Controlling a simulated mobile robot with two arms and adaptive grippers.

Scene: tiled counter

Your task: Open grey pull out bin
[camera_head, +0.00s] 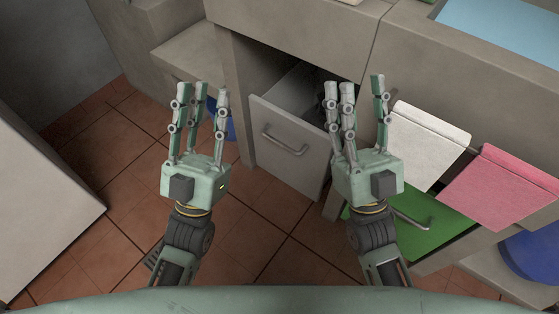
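The grey pull-out bin (262,118) is under the counter in the middle of the head view. Its front panel stands out from the cabinet opening and part of its inside shows, so it is partly pulled out. A metal bar handle (284,143) is on its front. My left gripper (204,92) is open and empty, to the left of the bin front. My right gripper (358,90) is open, and its fingers cover the bin's right edge. Neither gripper touches the handle.
A green drawer front (420,222) with a handle is at the lower right. White (428,140) and pink (500,188) towels hang from the counter edge. A blue object (226,122) is partly hidden behind my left gripper. A pale block (40,195) stands at the left. Tiled floor is free between.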

